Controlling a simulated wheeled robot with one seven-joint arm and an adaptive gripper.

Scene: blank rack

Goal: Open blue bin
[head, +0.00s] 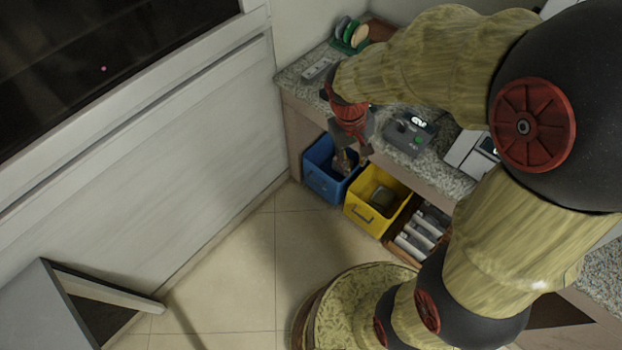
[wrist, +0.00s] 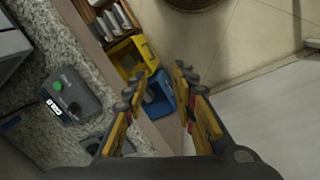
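The blue bin (head: 323,184) sits below the counter at its left end, beside the wall, in the head view. Its open top faces up and its front stands out from the counter. My gripper (head: 352,158) is above the bin's right side, and its fingers hide part of the bin's inside. In the wrist view the blue bin (wrist: 164,92) shows between and beyond my fingers. My gripper (wrist: 158,78) is open there, with nothing between the fingers. I cannot tell whether a finger touches the bin.
A yellow bin (head: 358,213) with a dark object inside stands right of the blue bin. A wooden compartment (head: 399,245) with pale items is beyond it. A grey device (head: 410,132) and a dish rack (head: 349,48) stand on the speckled counter (head: 293,79). The tiled floor (head: 238,262) in front is clear.

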